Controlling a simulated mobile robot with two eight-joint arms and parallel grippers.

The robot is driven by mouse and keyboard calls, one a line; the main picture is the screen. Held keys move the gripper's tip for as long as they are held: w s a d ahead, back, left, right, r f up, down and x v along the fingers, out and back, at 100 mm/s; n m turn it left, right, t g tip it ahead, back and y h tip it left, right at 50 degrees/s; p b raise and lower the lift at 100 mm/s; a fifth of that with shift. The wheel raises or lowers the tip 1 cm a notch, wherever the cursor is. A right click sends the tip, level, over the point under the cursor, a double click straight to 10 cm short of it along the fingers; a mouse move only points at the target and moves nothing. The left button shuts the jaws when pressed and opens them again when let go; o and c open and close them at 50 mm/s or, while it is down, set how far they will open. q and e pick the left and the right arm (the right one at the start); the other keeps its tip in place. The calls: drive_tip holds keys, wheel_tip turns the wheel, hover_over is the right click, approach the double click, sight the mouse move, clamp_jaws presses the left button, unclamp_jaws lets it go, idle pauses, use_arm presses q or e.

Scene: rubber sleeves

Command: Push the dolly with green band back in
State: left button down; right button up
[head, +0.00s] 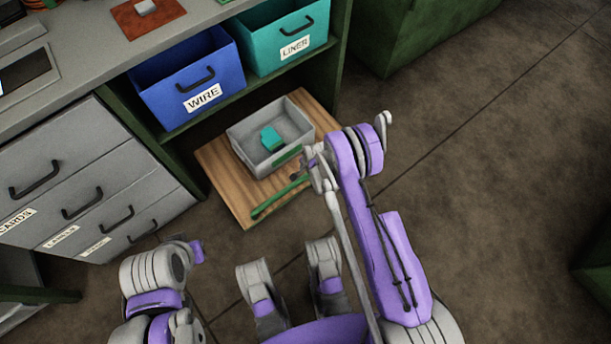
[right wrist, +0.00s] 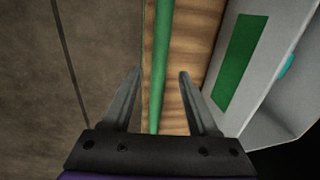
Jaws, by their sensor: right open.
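The dolly (head: 223,178) is a low wooden board sticking out from under the shelf unit, with a green bar (head: 272,201) along its front edge. A grey bin (head: 243,150) with a green band stands on it and holds a teal object (head: 271,138). My right gripper (head: 305,168) is over the dolly's front edge. In the right wrist view its open fingers (right wrist: 158,90) are on both sides of the green bar (right wrist: 160,60); I cannot tell whether they touch it. The green band (right wrist: 240,62) shows on the bin wall. My left gripper is not clearly visible.
A blue WIRE bin (head: 187,85) and a teal LINER bin (head: 285,45) sit on the shelf above the dolly. Grey drawers (head: 75,190) stand at left. A green cabinet (head: 415,40) stands at the back right.

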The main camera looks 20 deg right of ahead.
sight(305, 176)
drive_tip(key=shift+w+a+f+b, duration=0.1)
drive_tip(key=shift+w+f+b, duration=0.1)
drive_tip(key=shift+f, duration=0.85)
drive_tip(key=shift+w+f+b, duration=0.2)
drive_tip(key=shift+f, duration=0.85)
clamp_jaws()
